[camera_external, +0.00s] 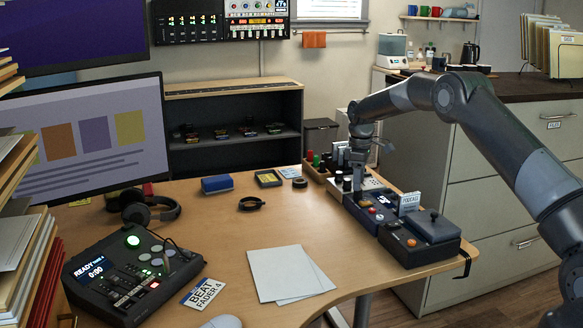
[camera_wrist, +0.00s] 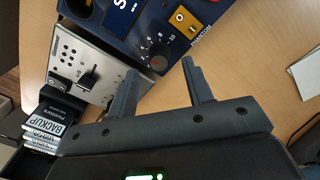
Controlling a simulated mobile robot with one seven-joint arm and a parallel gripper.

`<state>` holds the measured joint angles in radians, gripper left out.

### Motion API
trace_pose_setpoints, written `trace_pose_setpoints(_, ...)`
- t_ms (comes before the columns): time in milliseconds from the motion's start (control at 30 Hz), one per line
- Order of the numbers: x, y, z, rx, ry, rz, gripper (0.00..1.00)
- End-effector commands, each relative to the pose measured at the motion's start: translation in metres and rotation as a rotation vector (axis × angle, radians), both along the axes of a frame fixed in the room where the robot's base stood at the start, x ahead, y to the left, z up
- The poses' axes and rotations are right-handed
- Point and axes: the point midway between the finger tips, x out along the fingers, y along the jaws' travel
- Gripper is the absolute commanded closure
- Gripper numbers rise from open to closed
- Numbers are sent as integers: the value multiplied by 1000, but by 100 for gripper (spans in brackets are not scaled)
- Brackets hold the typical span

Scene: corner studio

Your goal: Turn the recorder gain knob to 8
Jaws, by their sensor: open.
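The recorder (camera_external: 366,215) is a dark blue box with a lit display on the right side of the desk. In the wrist view, the recorder (camera_wrist: 128,42) shows a dark round knob (camera_wrist: 158,63) with a printed scale up to 10 beside it. The knob's pointer is too small to read. My gripper (camera_wrist: 160,67) is open, and its two fingertips lie to either side of the knob in that view. I cannot tell whether they touch it. In the external view my gripper (camera_external: 357,180) points down over the far end of the row of devices, its fingertips hard to make out.
A yellow phantom switch (camera_wrist: 183,20) sits close to the knob. A silver panel (camera_wrist: 92,68) with a black slider adjoins the recorder. A dark box with a podcast card (camera_external: 410,202) stands nearer the front. Paper sheets (camera_external: 285,272) lie mid-desk, with bare desktop around them.

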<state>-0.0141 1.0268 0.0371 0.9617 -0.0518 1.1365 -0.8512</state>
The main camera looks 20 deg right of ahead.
Motion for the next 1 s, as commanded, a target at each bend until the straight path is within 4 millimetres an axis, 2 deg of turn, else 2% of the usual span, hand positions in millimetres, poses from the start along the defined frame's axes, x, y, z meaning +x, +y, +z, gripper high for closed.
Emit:
trace_pose_setpoints(100,0,0,-19,0,1,0,53)
trace_pose_setpoints(233,1,0,-30,0,0,0,53)
trace_pose_setpoints(600,1,0,-35,0,-1,0,54)
trace_pose_setpoints(1000,1,0,-34,0,-1,0,87)
